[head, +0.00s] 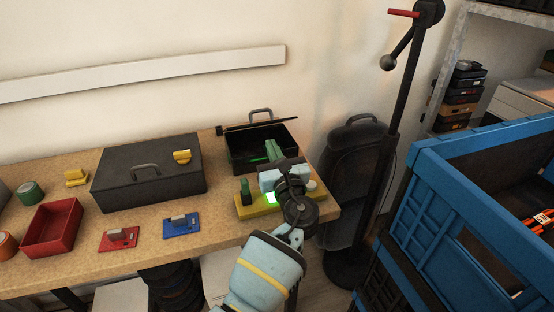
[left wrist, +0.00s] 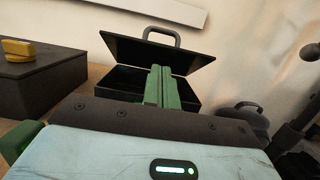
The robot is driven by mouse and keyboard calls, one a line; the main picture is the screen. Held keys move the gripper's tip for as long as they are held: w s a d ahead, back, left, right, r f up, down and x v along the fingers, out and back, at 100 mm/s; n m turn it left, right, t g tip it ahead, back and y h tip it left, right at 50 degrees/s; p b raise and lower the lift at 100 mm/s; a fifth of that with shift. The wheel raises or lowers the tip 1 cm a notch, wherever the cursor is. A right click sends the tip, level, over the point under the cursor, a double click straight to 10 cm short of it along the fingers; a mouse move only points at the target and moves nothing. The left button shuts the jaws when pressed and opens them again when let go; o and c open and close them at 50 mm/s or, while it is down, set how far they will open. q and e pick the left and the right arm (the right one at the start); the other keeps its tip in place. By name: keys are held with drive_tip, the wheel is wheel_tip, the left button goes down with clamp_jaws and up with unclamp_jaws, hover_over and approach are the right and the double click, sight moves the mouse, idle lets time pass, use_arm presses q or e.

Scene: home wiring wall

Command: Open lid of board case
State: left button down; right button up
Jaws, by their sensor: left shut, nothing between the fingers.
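The black board case (head: 237,157) stands at the back right of the workbench. Its lid (head: 240,128) is raised at the back, seen nearly edge-on in the head view, with a handle at its top. In the left wrist view the lid (left wrist: 125,48) leans up and back above the open case (left wrist: 110,88). My left gripper (head: 271,154) is shut and empty, its green fingers over the open front of the case. The fingers also show in the left wrist view (left wrist: 158,85), in front of the case and lid; any contact is unclear. My right gripper is not in view.
A closed dark box (head: 145,185) with a handle and a yellow item on top stands left. A red tray (head: 52,226), a red board (head: 118,238) and a blue board (head: 181,226) lie in front. A black stand (head: 394,130) and blue crates (head: 455,215) are right.

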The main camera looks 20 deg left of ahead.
use_arm(q)
drive_tip(key=shift+b+x, duration=0.8)
drive_tip(key=shift+x, duration=1.8)
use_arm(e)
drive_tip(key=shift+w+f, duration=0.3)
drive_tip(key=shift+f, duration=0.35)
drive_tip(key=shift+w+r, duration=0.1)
